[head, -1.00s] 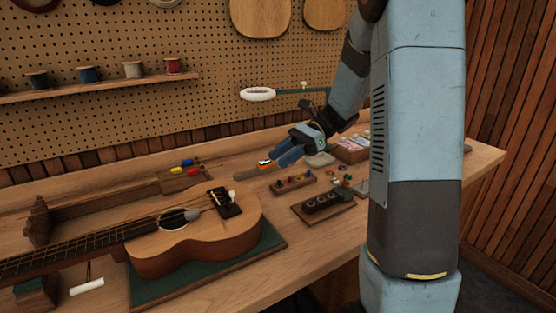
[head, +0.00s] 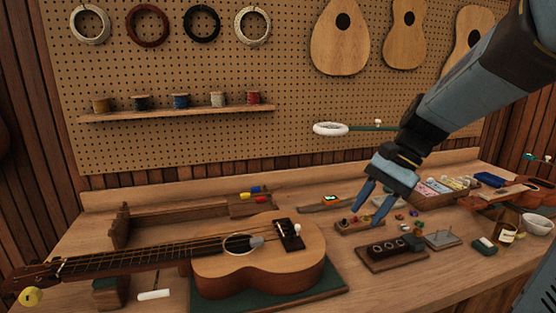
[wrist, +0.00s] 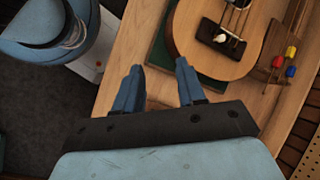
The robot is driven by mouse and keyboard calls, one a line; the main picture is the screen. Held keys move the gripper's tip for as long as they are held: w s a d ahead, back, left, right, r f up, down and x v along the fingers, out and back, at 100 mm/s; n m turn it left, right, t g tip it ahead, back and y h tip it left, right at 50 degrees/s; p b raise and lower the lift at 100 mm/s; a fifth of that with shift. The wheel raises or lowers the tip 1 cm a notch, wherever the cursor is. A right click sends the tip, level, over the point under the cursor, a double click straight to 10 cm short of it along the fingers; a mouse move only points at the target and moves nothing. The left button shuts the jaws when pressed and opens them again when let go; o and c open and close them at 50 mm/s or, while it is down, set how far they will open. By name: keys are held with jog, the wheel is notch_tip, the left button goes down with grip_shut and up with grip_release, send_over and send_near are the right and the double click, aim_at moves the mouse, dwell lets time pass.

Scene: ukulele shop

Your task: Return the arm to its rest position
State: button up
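My gripper (head: 368,208) hangs above the workbench in the head view, its two blue fingers spread apart and pointing down. The wrist view also shows my gripper (wrist: 155,72) open, with nothing between its fingertips. My arm reaches in from the upper right of the head view.
A ukulele (head: 280,265) lies on a green mat at the left. Bare bench lies in front.

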jog(key=s+d+r+n+t+h, duration=0.3)
jog(key=s+d+n+t+h, duration=0.1)
jog(key=s+n+t+h, duration=0.2)
jog(key=s+n+t, duration=0.1)
jog(key=s, duration=0.1)
jog(key=shift+s+d+r+n, duration=0.2)
jog(key=shift+s+r+n, duration=0.2)
dwell(2.0)
